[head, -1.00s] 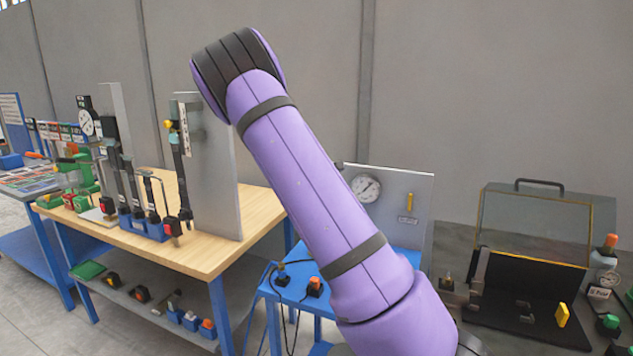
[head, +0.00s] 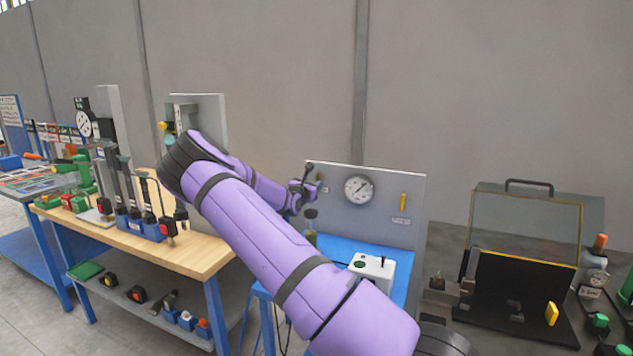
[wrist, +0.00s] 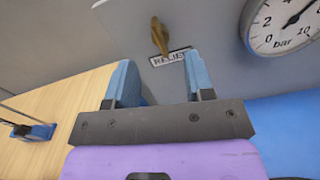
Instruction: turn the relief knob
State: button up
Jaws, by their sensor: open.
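The relief knob (wrist: 159,36) is a small brass-coloured handle on a grey panel, above a label reading RELIEF (wrist: 170,57) in the wrist view. My gripper (wrist: 159,68) is open, its two blue fingers pointing toward the panel on either side of the label. The knob lies ahead of the gap between the fingertips, with nothing held. In the head view my gripper (head: 306,189) is at the left part of the grey panel (head: 380,220); the knob cannot be made out clearly there.
A pressure gauge (head: 359,190) sits right of the knob, with a yellow handle (head: 403,202) farther right. A white box with a lever (head: 372,268) stands on the blue table below. A wooden workbench (head: 205,255) with tools is at left; an open clear-lidded case (head: 525,230) is at right.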

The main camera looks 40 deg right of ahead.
aim_at(317, 179)
jog(key=shift+x, duration=2.65)
jog(key=shift+c, duration=0.5)
grip_shut()
jog(key=shift+n, duration=0.4)
jog(key=n, duration=0.3)
jog(key=shift+n, duration=2.5)
